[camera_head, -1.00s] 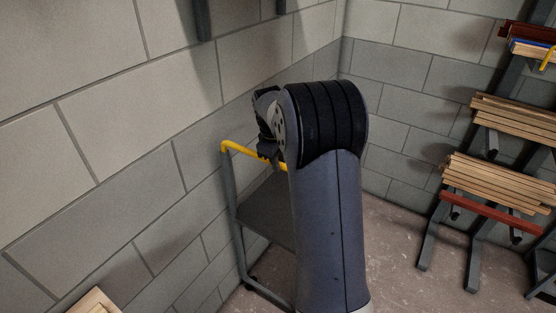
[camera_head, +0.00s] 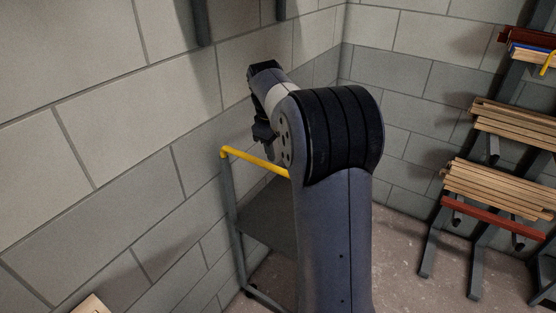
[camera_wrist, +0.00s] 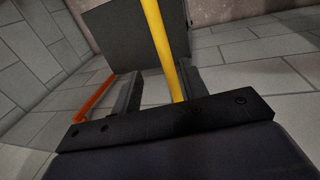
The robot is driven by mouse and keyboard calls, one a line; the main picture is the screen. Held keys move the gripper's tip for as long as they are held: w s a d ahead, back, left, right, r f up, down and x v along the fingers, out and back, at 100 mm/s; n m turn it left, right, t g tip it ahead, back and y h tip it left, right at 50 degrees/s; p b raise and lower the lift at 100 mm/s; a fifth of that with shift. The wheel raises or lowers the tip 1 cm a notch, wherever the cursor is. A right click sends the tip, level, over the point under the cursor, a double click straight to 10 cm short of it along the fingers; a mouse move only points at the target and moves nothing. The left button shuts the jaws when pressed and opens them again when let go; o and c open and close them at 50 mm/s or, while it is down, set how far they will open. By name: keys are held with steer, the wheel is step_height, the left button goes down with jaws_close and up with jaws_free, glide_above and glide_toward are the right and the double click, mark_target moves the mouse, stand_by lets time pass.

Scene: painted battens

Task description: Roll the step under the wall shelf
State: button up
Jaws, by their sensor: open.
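The step is a dark grey frame with a flat grey panel (camera_head: 268,215) and a yellow handle bar (camera_head: 255,161) on top, standing by the left block wall. My gripper (camera_head: 262,133) is above the yellow bar in the head view, partly hidden by my arm. In the wrist view my gripper (camera_wrist: 160,80) is open, and the yellow bar (camera_wrist: 160,40) runs lengthwise between the fingers, nearer the right one. I cannot tell whether it touches. The grey panel (camera_wrist: 125,35) shows beyond. Of the wall shelf, only dark uprights (camera_head: 201,22), possibly its brackets, show at the top.
Racks at the right hold pale battens (camera_head: 500,188), with a red batten (camera_head: 490,216) below. A pale wooden piece (camera_head: 92,305) is at the lower left. An orange-red bar (camera_wrist: 95,98) shows in the wrist view. The floor (camera_head: 400,250) between step and racks is clear.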

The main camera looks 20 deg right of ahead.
steer(key=shift+s+a+r, duration=0.1)
steer(key=shift+a+r, duration=0.05)
steer(key=shift+r, duration=0.65)
steer(key=shift+s+a+r, duration=0.1)
steer(key=shift+r, duration=0.7)
steer(key=shift+f, duration=0.1)
